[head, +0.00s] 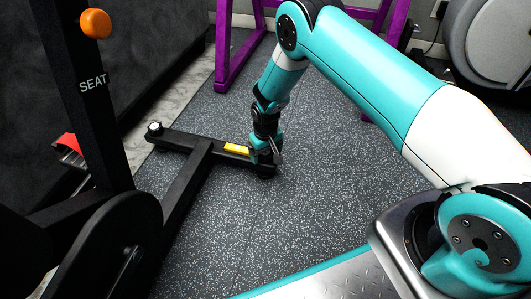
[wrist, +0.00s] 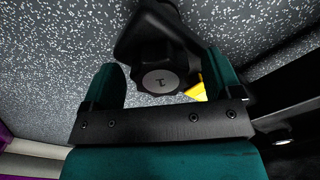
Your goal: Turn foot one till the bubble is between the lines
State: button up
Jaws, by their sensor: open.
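Foot one, a black knob with a "1" on its end face (wrist: 160,82), shows in the wrist view at the end of the bike's black floor bar (head: 184,141). My gripper (wrist: 164,78) is open, with one teal finger on each side of the knob; I cannot tell whether either touches it. In the head view my gripper (head: 267,152) is low at the bar's right end and hides most of the foot. A yellow level (head: 237,148) lies on the bar just left of the gripper. Its bubble and lines are too small to make out.
The bike's black frame, with a post marked SEAT (head: 93,84) and an orange knob (head: 96,24), fills the left. Another foot (head: 155,128) is at the bar's left end. A purple rack (head: 222,50) stands behind. Speckled floor (head: 300,215) is clear to the right.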

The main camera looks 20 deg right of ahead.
jog(key=c, duration=0.9)
jog(key=shift+r+m+p, duration=0.15)
jog(key=shift+m+p, duration=0.2)
jog(key=shift+m, duration=0.05)
jog(key=m+p, duration=0.2)
jog(key=shift+a+m, duration=0.1)
jog(key=shift+m, duration=0.3)
jog(key=shift+m+p, duration=0.85)
jog(key=shift+m, duration=1.35)
jog(key=o, duration=0.9)
jog(key=shift+a, duration=0.1)
